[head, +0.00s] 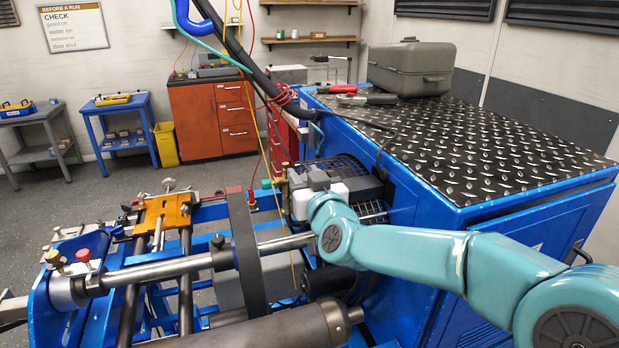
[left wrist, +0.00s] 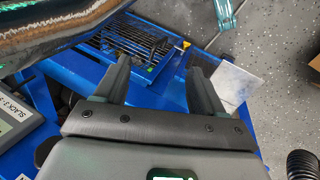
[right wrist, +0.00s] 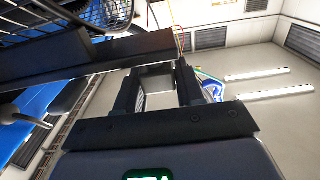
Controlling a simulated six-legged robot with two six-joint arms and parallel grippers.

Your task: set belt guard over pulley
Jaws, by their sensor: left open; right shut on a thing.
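The dark mesh-sided belt guard (head: 343,170) shows behind my right wrist, beside the blue cabinet. My right gripper (head: 384,178) is partly hidden by its own wrist there. In the right wrist view my right gripper (right wrist: 155,75) is shut on part of the guard, whose dark edge bar (right wrist: 75,62) crosses in front of the fingers. I cannot make out the pulley, or whether the guard touches anything. My left gripper (left wrist: 160,75) is open and empty in the left wrist view, its fingers pointing toward blue framework (left wrist: 170,80). It is not visible in the head view.
The blue cabinet (head: 590,190) with a tread-plate top carries a grey case (head: 412,68) and tools. A steel shaft (head: 180,268), a dark upright band (head: 246,255) and a thick grey cylinder (head: 265,332) crowd the front. Hoses and cables hang at top centre. Floor is open at left.

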